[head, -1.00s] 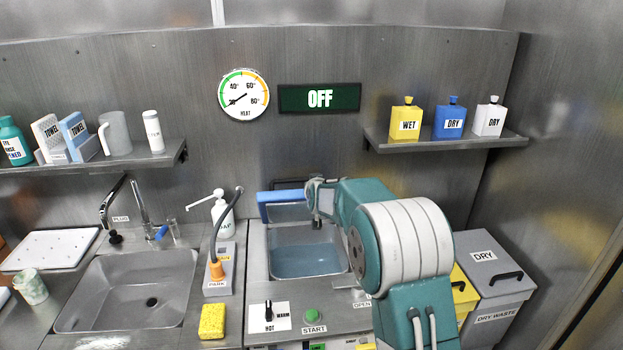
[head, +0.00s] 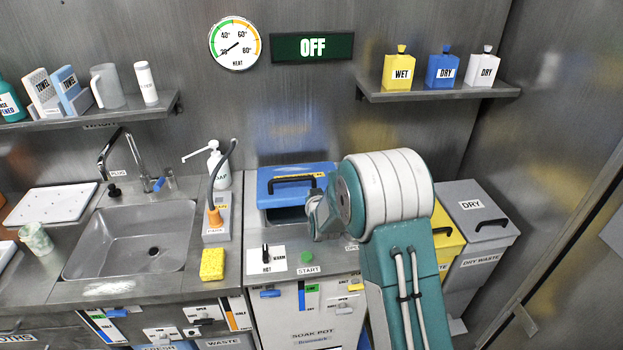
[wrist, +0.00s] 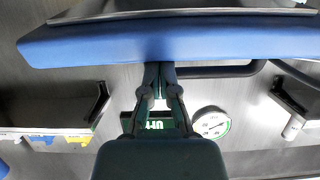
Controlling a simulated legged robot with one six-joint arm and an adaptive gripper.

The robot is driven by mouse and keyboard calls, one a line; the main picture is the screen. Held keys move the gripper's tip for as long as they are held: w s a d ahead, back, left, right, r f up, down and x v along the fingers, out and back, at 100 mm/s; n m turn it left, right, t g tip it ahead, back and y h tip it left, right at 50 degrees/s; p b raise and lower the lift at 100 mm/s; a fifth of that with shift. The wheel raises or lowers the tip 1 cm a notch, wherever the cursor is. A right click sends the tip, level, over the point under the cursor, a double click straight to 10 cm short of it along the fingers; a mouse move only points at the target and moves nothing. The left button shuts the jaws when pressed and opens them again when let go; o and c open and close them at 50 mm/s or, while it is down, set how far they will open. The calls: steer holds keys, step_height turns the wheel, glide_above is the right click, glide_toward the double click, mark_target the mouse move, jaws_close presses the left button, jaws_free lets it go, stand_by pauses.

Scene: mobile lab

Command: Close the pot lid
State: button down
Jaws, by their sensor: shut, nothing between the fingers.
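The soak pot's blue lid (head: 278,192) is partly lowered in the head view, with its black handle on top. A dark gap shows below its front edge, over the pot opening (head: 285,216). In the wrist view the lid's blue edge (wrist: 90,45) spans the top of the picture, with the black handle (wrist: 215,71) beside my fingers. My gripper (wrist: 160,66) is shut and empty, with its tips at the lid's edge; I cannot tell if they touch. In the head view my gripper (head: 316,204) is at the lid's right front, its fingertips partly hidden.
A sink (head: 135,240), a soap bottle (head: 217,165) and a hose stand (head: 217,215) are left of the pot. A yellow sponge (head: 212,263) lies on the counter. Yellow and grey waste bins (head: 478,205) stand at the right. A shelf (head: 440,92) hangs above.

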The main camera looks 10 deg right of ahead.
steer(key=shift+s+f, duration=0.35)
steer(key=shift+f, duration=0.5)
